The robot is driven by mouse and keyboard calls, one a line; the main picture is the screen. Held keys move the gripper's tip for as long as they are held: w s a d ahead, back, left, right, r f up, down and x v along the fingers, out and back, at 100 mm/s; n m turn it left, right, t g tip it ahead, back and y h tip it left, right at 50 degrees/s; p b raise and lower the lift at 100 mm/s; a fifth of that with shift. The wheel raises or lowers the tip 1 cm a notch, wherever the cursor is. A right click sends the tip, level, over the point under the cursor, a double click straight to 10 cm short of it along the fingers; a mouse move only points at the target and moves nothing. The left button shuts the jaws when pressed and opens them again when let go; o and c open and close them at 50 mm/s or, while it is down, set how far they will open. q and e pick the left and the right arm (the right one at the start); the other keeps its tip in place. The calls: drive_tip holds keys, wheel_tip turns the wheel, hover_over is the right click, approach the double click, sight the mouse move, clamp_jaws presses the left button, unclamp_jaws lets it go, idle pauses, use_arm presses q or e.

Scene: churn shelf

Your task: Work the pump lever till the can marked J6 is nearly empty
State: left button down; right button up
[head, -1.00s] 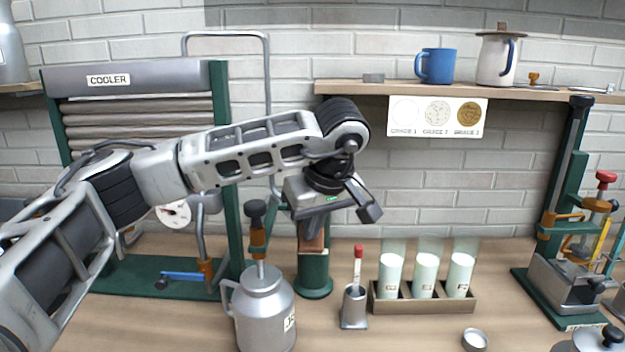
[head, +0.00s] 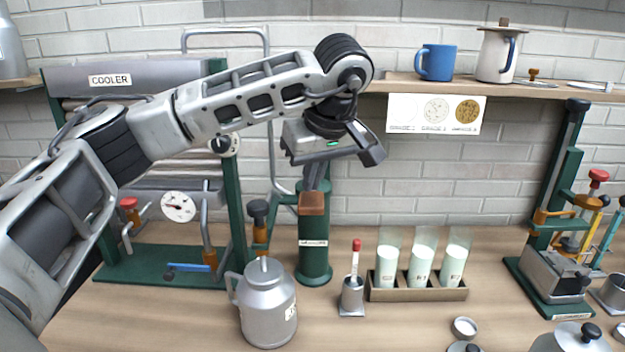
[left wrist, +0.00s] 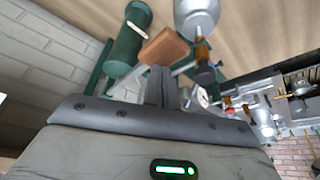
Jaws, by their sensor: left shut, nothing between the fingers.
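The metal can (head: 268,308) stands upright on the bench; its label is at its right edge and too small to read. Behind it is a green pump column (head: 314,250) with a brown handle block (head: 311,204) near its top. My left gripper (head: 315,182) is shut and empty, its fingers pointing down just above the brown block; I cannot tell if they touch it. The left wrist view shows the shut fingers (left wrist: 160,88) close to the brown block (left wrist: 164,46), with the can (left wrist: 197,16) beyond. The right gripper is not seen.
A cooler (head: 110,80) with a gauge stands at left. A cup with a red-topped stick (head: 352,295) and a rack (head: 418,294) of three milk-filled glasses are right of the pump. A green press (head: 555,270) stands far right. A shelf (head: 390,87) runs above.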

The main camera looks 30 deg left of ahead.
use_arm(q)
drive_tip(key=shift+r, duration=2.5)
